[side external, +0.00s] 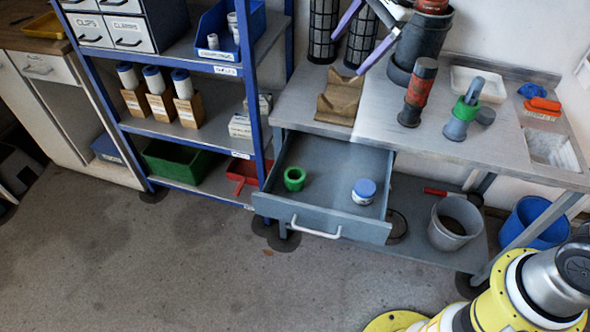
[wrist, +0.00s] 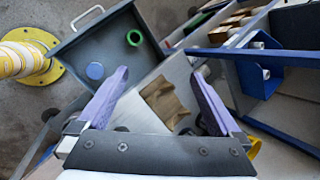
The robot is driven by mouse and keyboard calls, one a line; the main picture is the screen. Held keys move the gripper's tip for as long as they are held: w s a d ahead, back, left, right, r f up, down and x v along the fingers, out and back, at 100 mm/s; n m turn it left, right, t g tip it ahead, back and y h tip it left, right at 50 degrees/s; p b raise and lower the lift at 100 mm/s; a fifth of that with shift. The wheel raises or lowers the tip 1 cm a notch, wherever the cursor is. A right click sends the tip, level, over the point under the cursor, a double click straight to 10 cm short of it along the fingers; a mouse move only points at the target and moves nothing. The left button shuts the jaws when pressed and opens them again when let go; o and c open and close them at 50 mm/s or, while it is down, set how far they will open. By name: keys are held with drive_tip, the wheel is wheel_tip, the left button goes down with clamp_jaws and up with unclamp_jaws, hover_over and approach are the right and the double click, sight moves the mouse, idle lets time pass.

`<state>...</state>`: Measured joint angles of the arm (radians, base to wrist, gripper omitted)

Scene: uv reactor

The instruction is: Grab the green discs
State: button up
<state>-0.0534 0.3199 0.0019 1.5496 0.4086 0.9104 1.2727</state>
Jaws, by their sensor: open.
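A green ring-shaped disc (side external: 294,179) sits in the open drawer (side external: 335,160), towards its left side. It also shows in the wrist view (wrist: 134,38), beyond the fingertips. A second green ring (side external: 465,110) is around a grey fitting (side external: 457,128) standing on the bench at right. I do not see that one in the wrist view. My gripper (side external: 349,52) has two purple fingers, spread apart with nothing between them. In the wrist view my gripper (wrist: 159,73) is above the bench by the crumpled brown piece, apart from both green rings.
A blue-lidded jar (side external: 364,191) shares the drawer. Brown crumpled material (side external: 340,100) lies on the bench behind it. A dark cylinder with a red part (side external: 417,92) stands on the bench. The blue-framed shelf (side external: 200,100) stands left of the drawer.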

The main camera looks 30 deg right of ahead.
drive_tip(key=w+a+f+m+g, duration=0.1)
drive_tip(key=w+a+f, duration=0.1)
drive_tip(key=w+f, duration=0.45)
drive_tip(key=m+g, duration=0.1)
drive_tip(key=g, duration=0.2)
hover_over(295, 175)
drive_tip(key=s+d, duration=0.1)
drive_tip(key=s, duration=0.1)
drive_tip(key=shift+y, duration=0.3)
drive_tip(key=f, duration=2.8)
drive_tip(key=shift+w+d+f, duration=0.1)
drive_tip(key=shift+w+d, duration=0.1)
drive_tip(key=shift+x, duration=3.2)
drive_tip(key=shift+s, duration=0.15)
drive_tip(key=c, duration=1.3)
drive_tip(key=shift+c, duration=0.2)
